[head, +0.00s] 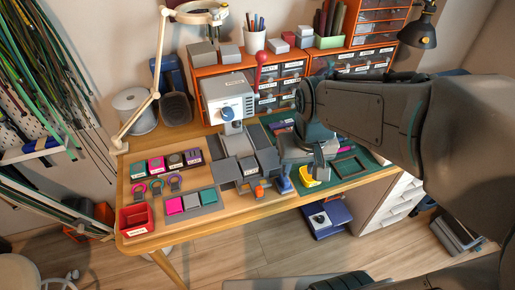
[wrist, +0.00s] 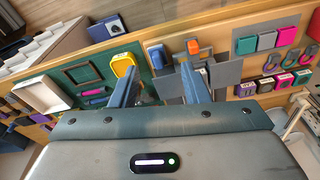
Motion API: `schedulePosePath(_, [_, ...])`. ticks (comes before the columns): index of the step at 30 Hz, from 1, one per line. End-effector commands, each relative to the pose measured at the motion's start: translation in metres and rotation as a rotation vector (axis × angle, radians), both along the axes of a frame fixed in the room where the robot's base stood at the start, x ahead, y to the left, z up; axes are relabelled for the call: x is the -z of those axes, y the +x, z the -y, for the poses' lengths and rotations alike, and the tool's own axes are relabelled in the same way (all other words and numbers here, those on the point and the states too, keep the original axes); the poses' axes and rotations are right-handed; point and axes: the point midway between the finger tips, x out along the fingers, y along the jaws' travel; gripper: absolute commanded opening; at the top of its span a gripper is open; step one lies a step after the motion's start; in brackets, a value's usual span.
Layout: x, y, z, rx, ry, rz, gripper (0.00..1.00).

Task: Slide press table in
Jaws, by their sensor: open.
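The press (head: 228,98) is a pale box with a blue dial, standing at the middle of the desk. Below it, grey flat plates, which look like the press table (head: 238,168), reach toward the desk's front edge. An orange knob (head: 260,190) sits at their front end; it also shows in the wrist view (wrist: 193,47). My gripper (head: 296,172) is open and empty, to the right of the knob and plates. In the wrist view my gripper's two blue fingers (wrist: 162,78) are spread, with the knob beyond the right finger. My arm hides part of the desk's right side.
A yellow piece (head: 308,178) and a dark frame (head: 348,167) lie on the green mat right of the plates. A red bin (head: 136,218) and coloured blocks stand at left. Orange drawers (head: 275,90) line the back. A lamp arm (head: 155,75) rises at left.

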Motion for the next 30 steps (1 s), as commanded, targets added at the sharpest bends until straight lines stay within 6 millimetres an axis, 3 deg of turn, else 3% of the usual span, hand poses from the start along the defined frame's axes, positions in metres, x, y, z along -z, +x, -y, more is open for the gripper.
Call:
schedulePosePath(6, [0.015, 0.036, -0.037, -0.092, -0.013, -0.076, 0.42])
schedulePosePath(15, [0.038, 0.064, -0.076, -0.174, -0.041, -0.136, 0.42])
schedulePosePath(23, [0.052, 0.068, -0.084, -0.189, -0.048, -0.147, 0.42])
schedulePosePath(30, [0.090, 0.068, -0.083, -0.188, -0.049, -0.150, 0.42])
